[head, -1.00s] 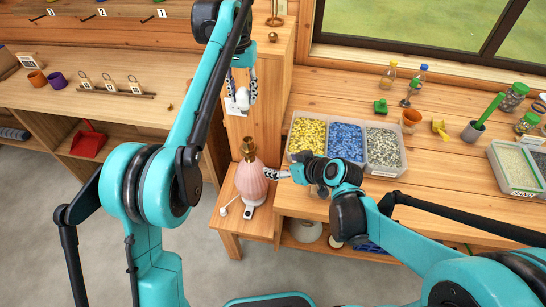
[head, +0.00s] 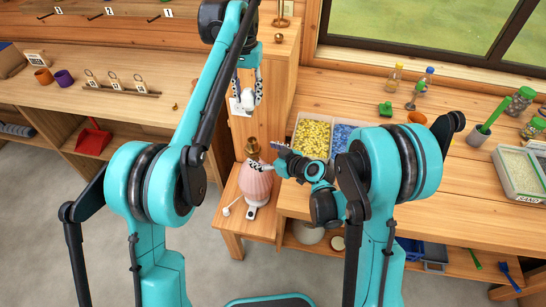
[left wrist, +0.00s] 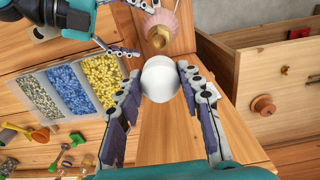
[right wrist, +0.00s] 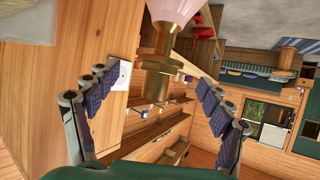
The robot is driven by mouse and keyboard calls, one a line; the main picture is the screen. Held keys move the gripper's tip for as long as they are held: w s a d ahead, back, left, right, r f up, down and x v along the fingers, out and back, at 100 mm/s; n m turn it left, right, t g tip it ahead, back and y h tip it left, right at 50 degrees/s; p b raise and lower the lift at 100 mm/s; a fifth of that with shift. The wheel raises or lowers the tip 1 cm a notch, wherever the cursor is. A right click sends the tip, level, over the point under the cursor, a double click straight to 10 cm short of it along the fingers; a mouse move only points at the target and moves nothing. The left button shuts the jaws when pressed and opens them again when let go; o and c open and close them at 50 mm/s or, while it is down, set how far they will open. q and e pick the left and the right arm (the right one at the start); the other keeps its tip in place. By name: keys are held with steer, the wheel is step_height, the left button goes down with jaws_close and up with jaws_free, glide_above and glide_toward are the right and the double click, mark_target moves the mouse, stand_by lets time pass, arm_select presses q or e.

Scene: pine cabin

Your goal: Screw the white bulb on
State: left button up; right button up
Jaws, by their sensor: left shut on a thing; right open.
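The white bulb (head: 247,98) is held in my left gripper (head: 248,92), above and apart from the lamp. In the left wrist view the white bulb (left wrist: 160,80) sits between the two fingers. The lamp (head: 255,184) has a pink ribbed body and a brass socket (head: 252,147) on top, standing upright on a low wooden stand. My right gripper (head: 265,158) is open at the lamp's neck. In the right wrist view the brass socket (right wrist: 154,72) lies between the spread fingers; contact cannot be told.
Bins of yellow pellets (head: 312,136) and blue pellets (head: 345,136) stand on the bench right of the lamp. A tall wooden cabinet (head: 275,85) stands behind it. A red dustpan (head: 92,138) is on the left shelf. A white switch (head: 250,211) lies at the lamp's foot.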

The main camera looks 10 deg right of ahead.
mark_target(249, 111)
steer(key=x, duration=0.5)
steer(key=shift+a, duration=0.1)
jaws_close()
steer(key=c, duration=1)
jaws_free()
steer(key=c, duration=0.6)
arm_select(q)
steer(key=shift+m, duration=0.4)
step_height(249, 111, down, 6)
steer(key=shift+f, duration=0.1)
